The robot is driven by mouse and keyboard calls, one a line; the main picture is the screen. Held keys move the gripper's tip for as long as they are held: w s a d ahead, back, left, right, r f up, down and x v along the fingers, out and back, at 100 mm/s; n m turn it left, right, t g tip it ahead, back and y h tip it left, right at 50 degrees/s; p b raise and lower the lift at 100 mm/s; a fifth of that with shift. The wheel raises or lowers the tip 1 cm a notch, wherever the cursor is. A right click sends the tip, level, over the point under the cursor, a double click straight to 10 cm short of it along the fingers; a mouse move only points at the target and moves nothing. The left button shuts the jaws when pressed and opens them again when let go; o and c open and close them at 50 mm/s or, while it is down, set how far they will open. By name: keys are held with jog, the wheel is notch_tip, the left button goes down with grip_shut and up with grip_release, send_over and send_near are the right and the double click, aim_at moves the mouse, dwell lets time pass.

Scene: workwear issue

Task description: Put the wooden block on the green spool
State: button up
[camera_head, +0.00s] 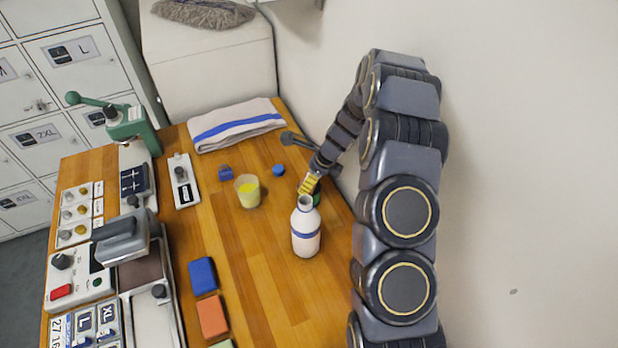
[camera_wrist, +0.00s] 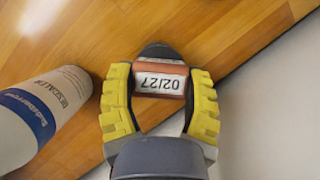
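My gripper (camera_head: 308,186) is low over the right part of the wooden table, behind the white bottle (camera_head: 306,230). In the wrist view its yellow fingers (camera_wrist: 160,85) stand apart. A reddish-brown piece with a white label reading 02/27 (camera_wrist: 160,82) shows between the fingertips, with a dark rounded part behind it. I see no clear grip on it. A small green thing (camera_head: 316,199), possibly the green spool, shows beside the gripper and is partly hidden by the bottle. I cannot make out the wooden block for certain.
The bottle also shows in the wrist view (camera_wrist: 35,115), close on the left. A yellow cup (camera_head: 248,191), a blue round piece (camera_head: 278,169) and a small blue piece (camera_head: 225,173) stand nearby. A folded towel (camera_head: 235,125) lies behind. The wall is close on the right.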

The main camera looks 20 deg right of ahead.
jog(key=o, duration=0.4)
jog(key=shift+r, duration=0.15)
